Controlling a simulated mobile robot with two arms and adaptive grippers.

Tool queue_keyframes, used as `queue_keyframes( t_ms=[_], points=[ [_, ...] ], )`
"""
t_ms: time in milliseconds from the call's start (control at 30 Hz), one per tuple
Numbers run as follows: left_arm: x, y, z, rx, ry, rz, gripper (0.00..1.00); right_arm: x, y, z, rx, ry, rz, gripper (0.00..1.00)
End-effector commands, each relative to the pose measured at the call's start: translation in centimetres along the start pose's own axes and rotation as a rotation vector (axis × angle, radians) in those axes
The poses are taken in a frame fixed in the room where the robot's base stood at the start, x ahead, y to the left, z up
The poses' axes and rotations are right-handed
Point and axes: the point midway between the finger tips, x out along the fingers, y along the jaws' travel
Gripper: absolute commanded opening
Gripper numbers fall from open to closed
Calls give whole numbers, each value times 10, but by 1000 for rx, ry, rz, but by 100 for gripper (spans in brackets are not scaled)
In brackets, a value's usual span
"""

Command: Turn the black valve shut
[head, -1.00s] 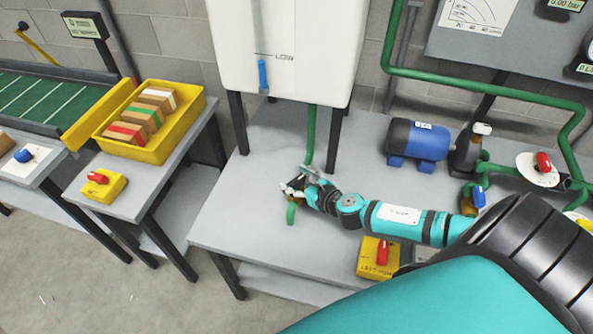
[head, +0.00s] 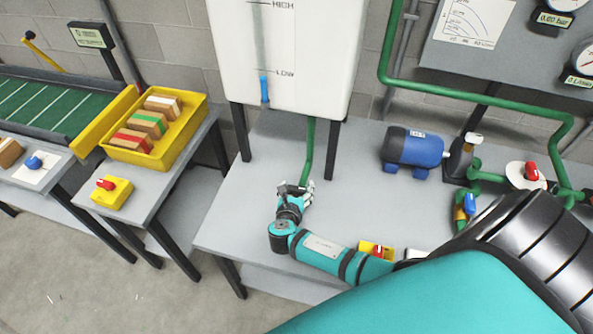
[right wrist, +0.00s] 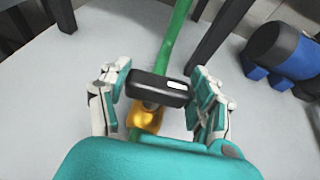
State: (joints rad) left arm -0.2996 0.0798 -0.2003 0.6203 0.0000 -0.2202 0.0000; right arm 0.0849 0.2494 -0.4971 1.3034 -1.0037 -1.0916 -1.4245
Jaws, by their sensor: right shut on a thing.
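My right gripper (head: 300,188) is at the foot of the green pipe under the white tank in the head view. In the right wrist view it also shows (right wrist: 160,88), its two fingers on either side of the black valve's handle (right wrist: 150,88). The handle is a black bar with a white mark. It lies across the line of the green pipe (right wrist: 176,42), above a brass-coloured valve body (right wrist: 145,117). The gripper is shut on the handle. In the head view the gripper hides the valve. My left gripper is not in view.
The white tank (head: 300,50) stands on dark legs behind the valve. A blue motor (head: 415,148) and green pipes with red and blue handles are to the right. A yellow box with a red switch (head: 376,250) is partly behind my arm. Bare grey tabletop (head: 240,200) lies left of the gripper.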

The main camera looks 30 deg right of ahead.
Motion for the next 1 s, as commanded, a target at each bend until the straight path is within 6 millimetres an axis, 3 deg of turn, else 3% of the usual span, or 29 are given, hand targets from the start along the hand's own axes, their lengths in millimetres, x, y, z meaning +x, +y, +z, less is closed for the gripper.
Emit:
queue_keyframes(
  t_ms=[300,800,833,1000],
  points=[
    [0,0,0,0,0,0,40,0,0,0,43,1,-99,31],
    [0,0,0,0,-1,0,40,1,0,0,49,0,-115,31],
    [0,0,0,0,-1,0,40,1,0,0,49,-1,-115,64],
    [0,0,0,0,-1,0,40,1,0,0,49,-1,-115,86]
  ],
)
